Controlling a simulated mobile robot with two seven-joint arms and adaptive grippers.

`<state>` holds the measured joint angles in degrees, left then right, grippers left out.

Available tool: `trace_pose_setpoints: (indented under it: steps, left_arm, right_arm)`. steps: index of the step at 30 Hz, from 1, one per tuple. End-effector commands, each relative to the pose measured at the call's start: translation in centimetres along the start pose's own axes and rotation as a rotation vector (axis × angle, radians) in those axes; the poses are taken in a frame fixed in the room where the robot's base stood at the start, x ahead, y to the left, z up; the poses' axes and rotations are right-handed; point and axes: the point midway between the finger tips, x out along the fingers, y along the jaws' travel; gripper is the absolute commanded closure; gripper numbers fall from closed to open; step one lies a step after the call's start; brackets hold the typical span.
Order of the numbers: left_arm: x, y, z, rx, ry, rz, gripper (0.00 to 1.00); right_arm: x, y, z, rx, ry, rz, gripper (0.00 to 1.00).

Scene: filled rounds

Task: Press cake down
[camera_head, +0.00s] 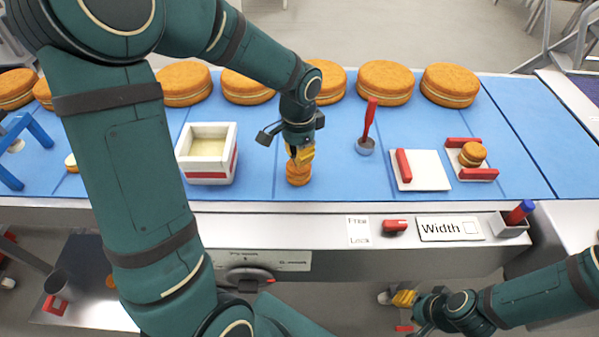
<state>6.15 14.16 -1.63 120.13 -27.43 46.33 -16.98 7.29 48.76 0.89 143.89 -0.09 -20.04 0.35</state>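A small brown cake (298,175) stands on the blue mat (260,188) in the middle of the table. My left gripper (301,158) points down right above it, and its yellow fingertips are at or just over the cake's top. I cannot tell whether they touch it. The fingertips look close together, but the view does not show whether they are fully shut. My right gripper (403,299) is low at the right, in front of the table and away from the cake. Its finger opening is too small to make out.
Large round cakes (385,82) line the back edge. A white box (207,152) stands left of my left gripper. A blue frame (27,140) is at far left.

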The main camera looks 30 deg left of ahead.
Motion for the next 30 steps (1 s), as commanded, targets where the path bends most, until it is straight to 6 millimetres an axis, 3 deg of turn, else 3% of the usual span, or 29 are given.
trace_pose_setpoints:
  steps: [30]
  left_arm:
    - [1.4,0.0,0.0,0.000,0.000,0.000,1.00]
  right_arm:
    - [1.0,0.4,0.1,0.000,0.000,0.000,0.62]
